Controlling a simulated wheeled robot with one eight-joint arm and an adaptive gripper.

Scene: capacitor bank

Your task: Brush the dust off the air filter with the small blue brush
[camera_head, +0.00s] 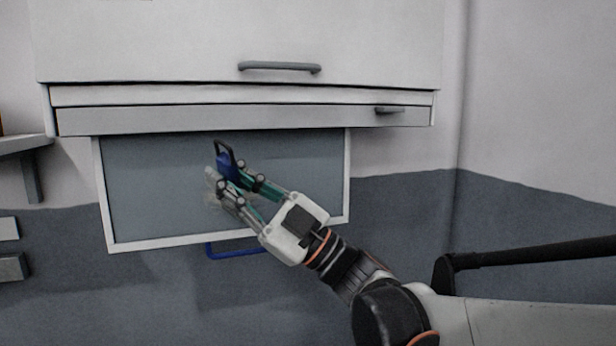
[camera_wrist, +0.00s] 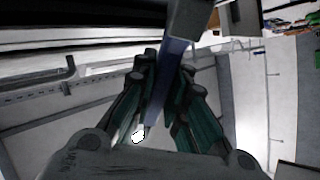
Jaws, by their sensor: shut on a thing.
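My gripper (camera_head: 233,178) is shut on the small blue brush (camera_head: 226,163), which has a dark loop at its upper end. The brush is in front of the air filter (camera_head: 300,160), a grey-blue panel in a white frame below the cabinet. I cannot tell whether the brush touches the panel. A pale, blurred patch (camera_head: 211,184) shows just left of the fingertips; it may be dust or bristles. In the wrist view, the blue brush (camera_wrist: 168,85) runs between the two green-sided fingers of my gripper (camera_wrist: 166,70). A small bright white spot (camera_wrist: 138,132) shows beside it.
A white cabinet (camera_head: 180,45) with a grey handle (camera_head: 280,67) overhangs the filter, with a shallow drawer front (camera_head: 230,117) below. A blue bar handle (camera_head: 235,251) sits under the filter frame. A shelf (camera_head: 22,144) juts out at left. The wall at right is bare.

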